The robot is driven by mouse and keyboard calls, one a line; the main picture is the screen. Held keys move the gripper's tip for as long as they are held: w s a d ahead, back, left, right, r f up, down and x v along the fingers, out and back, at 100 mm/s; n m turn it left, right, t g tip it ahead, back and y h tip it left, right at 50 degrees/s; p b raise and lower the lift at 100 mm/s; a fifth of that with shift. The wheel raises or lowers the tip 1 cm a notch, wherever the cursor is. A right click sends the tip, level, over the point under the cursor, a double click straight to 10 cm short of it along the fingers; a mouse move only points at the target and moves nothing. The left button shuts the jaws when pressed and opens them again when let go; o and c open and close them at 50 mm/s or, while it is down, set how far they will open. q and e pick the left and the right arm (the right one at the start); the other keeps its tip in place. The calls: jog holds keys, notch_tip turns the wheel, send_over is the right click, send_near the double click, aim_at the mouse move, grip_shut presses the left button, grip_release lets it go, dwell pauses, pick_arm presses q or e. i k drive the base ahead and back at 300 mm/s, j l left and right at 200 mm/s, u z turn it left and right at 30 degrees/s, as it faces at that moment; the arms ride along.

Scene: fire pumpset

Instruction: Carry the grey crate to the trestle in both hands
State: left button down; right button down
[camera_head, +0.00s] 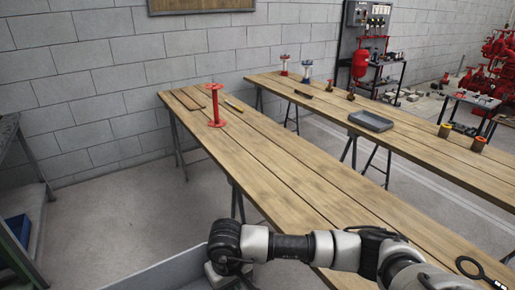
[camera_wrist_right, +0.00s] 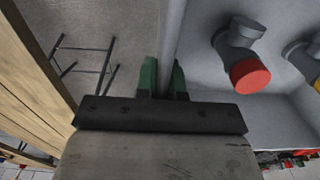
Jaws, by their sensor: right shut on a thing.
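The grey crate (camera_head: 165,275) shows only in part at the bottom edge of the head view, in front of the near wooden trestle table (camera_head: 265,165). In the right wrist view, the green fingers of my right gripper (camera_wrist_right: 163,78) are shut on the crate's wall (camera_wrist_right: 172,35), one on each side. Inside the crate lie grey pipe fittings, one with a red end (camera_wrist_right: 250,76) and one with a yellow end at the picture's edge. My left gripper is in neither view. Most of the crate is hidden below the head view.
A red flanged stand (camera_head: 214,108) and small flat items are at the near table's far end; its middle is clear. A second table behind holds a grey tray (camera_head: 371,121) and several parts. A shelf with a blue bin (camera_head: 17,232) stands at left.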

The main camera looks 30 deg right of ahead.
aim_at(261, 156)
jog(key=i+z, duration=0.1)
jog(key=i, duration=0.9)
jog(key=i+j, duration=0.15)
jog(key=i, duration=0.85)
jog(key=i+l+z, duration=0.1)
jog(key=i+z, duration=0.35)
jog(key=i+j+z, duration=0.1)
jog(key=i+z, duration=0.75)
jog(key=i+j+z, duration=0.15)
jog(key=i+z, duration=0.15)
jog(key=i, duration=0.2)
jog(key=z, duration=1.3)
